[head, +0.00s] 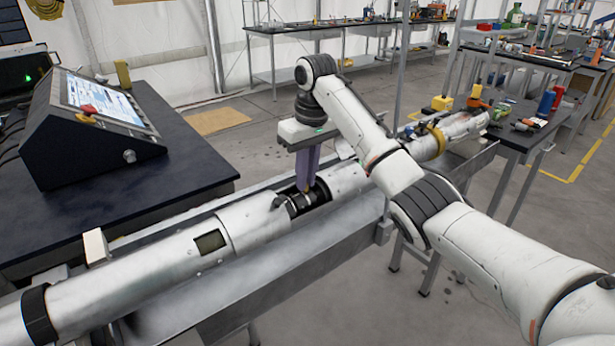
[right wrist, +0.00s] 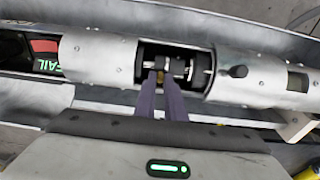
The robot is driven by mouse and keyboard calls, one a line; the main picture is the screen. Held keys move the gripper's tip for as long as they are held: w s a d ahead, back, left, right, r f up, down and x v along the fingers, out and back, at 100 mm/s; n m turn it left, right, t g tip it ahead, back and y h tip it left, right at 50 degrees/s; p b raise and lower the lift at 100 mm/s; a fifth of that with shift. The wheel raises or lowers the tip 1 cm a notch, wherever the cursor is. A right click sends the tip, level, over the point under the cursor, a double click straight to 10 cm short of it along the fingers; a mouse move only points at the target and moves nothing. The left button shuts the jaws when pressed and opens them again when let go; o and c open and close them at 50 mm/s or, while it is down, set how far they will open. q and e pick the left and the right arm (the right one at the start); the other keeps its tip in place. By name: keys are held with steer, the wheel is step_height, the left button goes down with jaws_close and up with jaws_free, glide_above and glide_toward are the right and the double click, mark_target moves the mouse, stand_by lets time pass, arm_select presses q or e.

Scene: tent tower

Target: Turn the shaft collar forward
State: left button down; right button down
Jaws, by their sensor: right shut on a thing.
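The shaft collar sits on the dark shaft (head: 298,206) inside a cut-out of a long silver tube (head: 255,228). In the right wrist view a small brass-coloured piece (right wrist: 160,77) shows between my fingertips, beside the silver and black parts of the shaft (right wrist: 178,68). My right gripper (head: 306,186) reaches down into the cut-out from above, its purple fingers shut on the collar. It also shows in the right wrist view (right wrist: 160,80). The fingers hide much of the collar. My left gripper is in neither view.
The tube lies in a long metal trough (head: 290,258). A dark table with a slanted control console (head: 100,125) stands at the left. A cluttered bench (head: 510,115) stands at the right. A yellow ring (head: 437,137) is around the tube's far part.

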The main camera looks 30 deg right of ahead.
mark_target(309, 195)
stand_by(0.4)
steer(key=c, duration=1.8)
jaws_free()
steer(key=r, duration=0.6)
steer(key=s+r, duration=0.1)
steer(key=r, duration=0.3)
steer(key=shift+s+r, duration=0.1)
